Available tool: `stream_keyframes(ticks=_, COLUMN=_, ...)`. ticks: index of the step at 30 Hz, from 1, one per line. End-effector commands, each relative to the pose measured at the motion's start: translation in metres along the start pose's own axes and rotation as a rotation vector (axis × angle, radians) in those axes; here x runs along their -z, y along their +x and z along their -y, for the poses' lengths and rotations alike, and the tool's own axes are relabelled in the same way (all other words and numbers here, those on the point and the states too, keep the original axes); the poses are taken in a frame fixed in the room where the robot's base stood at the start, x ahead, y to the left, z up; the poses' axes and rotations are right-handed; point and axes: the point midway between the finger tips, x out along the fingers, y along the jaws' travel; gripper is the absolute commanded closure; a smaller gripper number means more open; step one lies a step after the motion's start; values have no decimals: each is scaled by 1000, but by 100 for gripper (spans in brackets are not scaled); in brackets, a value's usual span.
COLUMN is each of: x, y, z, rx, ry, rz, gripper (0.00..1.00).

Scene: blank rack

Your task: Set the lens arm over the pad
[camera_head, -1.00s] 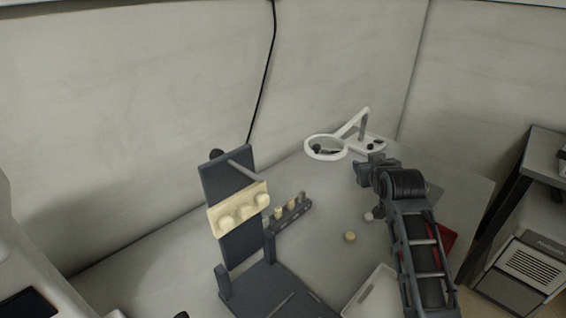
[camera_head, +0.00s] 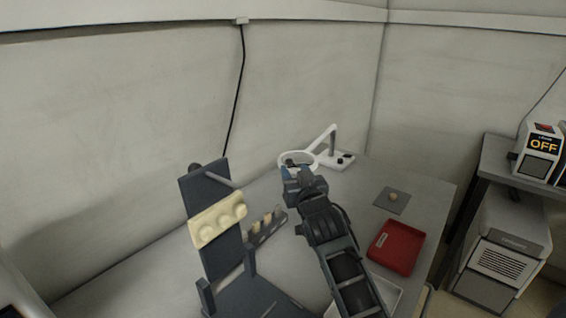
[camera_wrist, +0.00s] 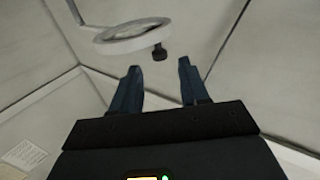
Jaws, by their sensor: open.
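The white lens arm (camera_head: 326,141) stands on its white base (camera_head: 338,161) at the back of the table, with its ring lens (camera_head: 297,160) reaching left. In the wrist view the ring (camera_wrist: 130,40) shows above the fingertips, with a dark knob (camera_wrist: 159,52) on its near right side. My gripper (camera_head: 298,172) is just in front of the ring, open and empty; in the wrist view its two fingers (camera_wrist: 158,75) are spread below the ring. I cannot tell whether they touch it. The dark square pad (camera_head: 391,201) lies to the right, with a small tan piece (camera_head: 393,196) on it.
A red tray (camera_head: 396,248) lies near the right table edge, and a white tray (camera_head: 393,291) is partly behind my arm. A dark upright rack (camera_head: 208,190) with a cream moulded piece (camera_head: 218,220) stands left, beside a small holder (camera_head: 268,226) of pegs.

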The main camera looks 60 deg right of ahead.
Motion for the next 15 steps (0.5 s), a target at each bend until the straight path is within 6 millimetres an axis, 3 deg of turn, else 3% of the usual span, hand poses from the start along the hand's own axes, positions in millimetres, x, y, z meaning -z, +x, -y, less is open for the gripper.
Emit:
stream_keyframes(ticks=9, x=1, y=48, z=0, rx=0, ry=-1, rz=0, gripper=55)
stream_keyframes(ticks=15, x=1, y=62, z=0, rx=0, ry=-1, rz=0, gripper=55)
